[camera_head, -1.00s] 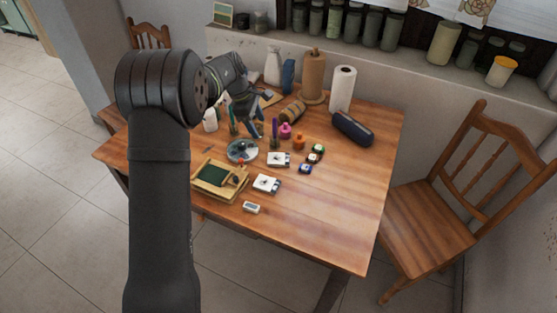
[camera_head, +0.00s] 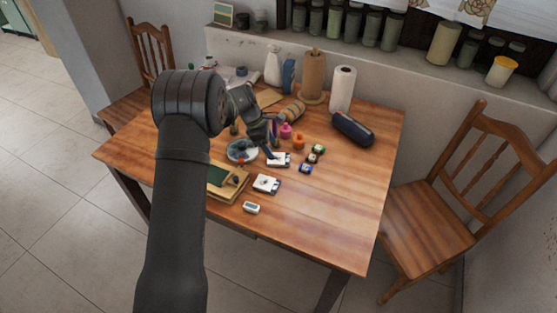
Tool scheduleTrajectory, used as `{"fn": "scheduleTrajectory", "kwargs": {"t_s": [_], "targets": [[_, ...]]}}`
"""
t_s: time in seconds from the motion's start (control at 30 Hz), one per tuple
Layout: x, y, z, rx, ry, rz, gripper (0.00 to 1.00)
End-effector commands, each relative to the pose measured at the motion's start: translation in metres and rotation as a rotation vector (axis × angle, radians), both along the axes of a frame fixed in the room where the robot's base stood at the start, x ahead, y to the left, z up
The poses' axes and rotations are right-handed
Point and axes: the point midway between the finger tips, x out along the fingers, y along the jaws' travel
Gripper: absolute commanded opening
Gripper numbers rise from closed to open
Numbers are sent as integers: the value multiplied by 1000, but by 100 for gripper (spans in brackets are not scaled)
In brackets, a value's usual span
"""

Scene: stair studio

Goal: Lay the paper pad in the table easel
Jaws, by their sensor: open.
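The table easel is a low wooden frame with a dark green panel (camera_head: 240,196), at the left front of the table, partly hidden behind my arm. Two small white pads with dark marks lie flat to its right. One white pad (camera_head: 265,184) is nearer the front edge; the other white pad (camera_head: 283,161) is farther back. I cannot tell which is the paper pad. My gripper (camera_head: 272,152) is open and empty, pointing down just over the left side of the farther pad. Whether the fingers touch it is too small to tell.
A round dish (camera_head: 241,151) sits left of my gripper. Small paint jars (camera_head: 298,142) and colored blocks (camera_head: 306,168) stand to the right. A white eraser-like piece (camera_head: 251,208) lies near the front edge.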

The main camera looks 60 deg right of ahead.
Motion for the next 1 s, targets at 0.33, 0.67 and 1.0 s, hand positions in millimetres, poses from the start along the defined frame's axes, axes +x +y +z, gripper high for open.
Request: {"fn": "scheduleTrajectory", "kwargs": {"t_s": [0.33, 0.67, 1.0], "targets": [[-15, -6, -41, 1, 0, -3, 64], [-17, -7, -47, 0, 0, -1, 54], [-17, -7, -47, 0, 0, -1, 25]]}}
